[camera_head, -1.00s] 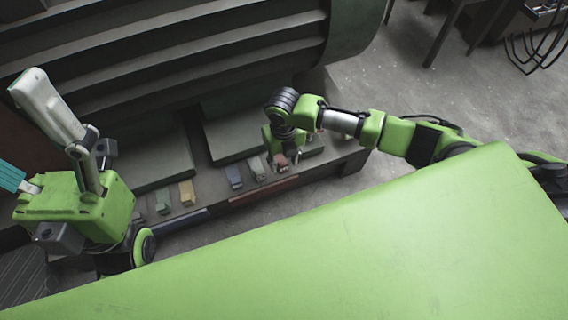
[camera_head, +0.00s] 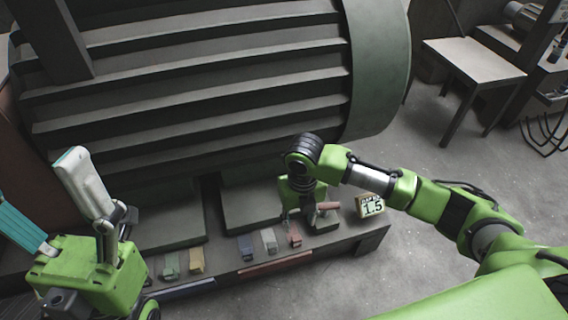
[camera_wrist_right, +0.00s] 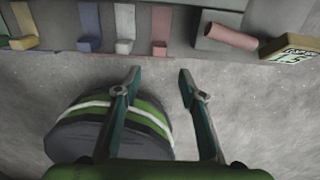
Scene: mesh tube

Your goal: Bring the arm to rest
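Small green (camera_head: 171,266), yellow (camera_head: 196,261), blue (camera_head: 246,248), grey (camera_head: 269,241) and red (camera_head: 294,234) pieces stand along the bench front. A box reading 1.5 (camera_head: 371,206) is at its right end. A large ribbed drum (camera_head: 376,70) rises behind. Right floor is open before a stool (camera_head: 475,60).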

